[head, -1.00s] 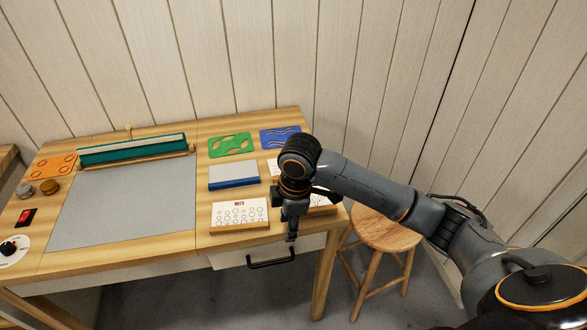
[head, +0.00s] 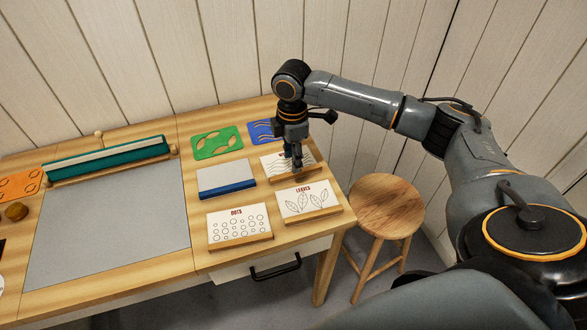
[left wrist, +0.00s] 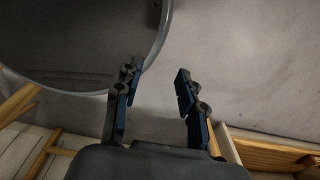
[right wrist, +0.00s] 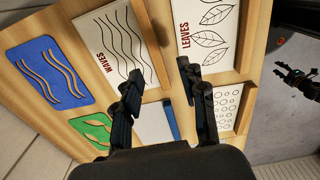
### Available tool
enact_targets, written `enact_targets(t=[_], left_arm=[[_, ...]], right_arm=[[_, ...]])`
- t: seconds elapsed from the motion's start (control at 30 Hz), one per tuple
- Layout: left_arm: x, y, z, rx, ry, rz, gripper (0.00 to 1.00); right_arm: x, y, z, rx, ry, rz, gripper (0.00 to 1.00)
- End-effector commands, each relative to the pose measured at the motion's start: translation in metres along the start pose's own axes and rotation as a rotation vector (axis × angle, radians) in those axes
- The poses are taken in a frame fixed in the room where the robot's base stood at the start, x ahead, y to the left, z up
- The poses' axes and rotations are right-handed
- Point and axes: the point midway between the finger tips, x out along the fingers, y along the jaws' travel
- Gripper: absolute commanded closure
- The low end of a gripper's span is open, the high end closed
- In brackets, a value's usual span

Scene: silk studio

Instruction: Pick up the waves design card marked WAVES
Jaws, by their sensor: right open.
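The WAVES card (head: 274,164) is white with black wavy lines and stands in a wooden holder on the right part of the table. In the right wrist view the WAVES card (right wrist: 106,42) is at the upper left, its name readable. My right gripper (head: 297,158) is over this card in the head view and hides part of it. In the right wrist view my right gripper (right wrist: 160,75) is open with nothing between its fingers. My left gripper (left wrist: 157,72) is open and empty in the left wrist view, away from the card.
The LEAVES card (head: 309,201) and DOTS card (head: 238,227) stand in front. A green stencil (head: 216,143) and blue stencil (head: 261,131) lie behind. A blue-edged block (head: 226,178) is to the left. A stool (head: 376,203) stands right of the table.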

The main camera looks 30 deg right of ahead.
Motion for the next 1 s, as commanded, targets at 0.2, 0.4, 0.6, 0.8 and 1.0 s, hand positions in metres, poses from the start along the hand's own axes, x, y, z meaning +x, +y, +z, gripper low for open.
enact_targets(t=[0.2,0.4,0.6,0.8,1.0], left_arm=[[-0.005,-0.006,-0.040,0.000,0.059,-0.007,0.60],[-0.015,-0.007,-0.049,0.000,0.072,-0.008,0.60],[-0.015,-0.005,-0.033,-0.001,0.048,-0.005,0.60],[-0.015,-0.004,-0.026,-0.001,0.037,-0.005,0.60],[-0.015,-0.004,-0.027,-0.001,0.039,-0.005,0.60]], right_arm=[[0.015,0.001,0.000,0.000,0.000,-0.001,0.58],[0.045,0.005,0.000,0.000,-0.001,-0.002,0.58],[0.059,0.005,0.001,-0.001,0.000,0.002,0.58],[0.059,0.005,0.001,-0.001,0.000,0.002,0.63],[0.059,0.005,0.001,-0.001,0.000,0.002,1.00]])
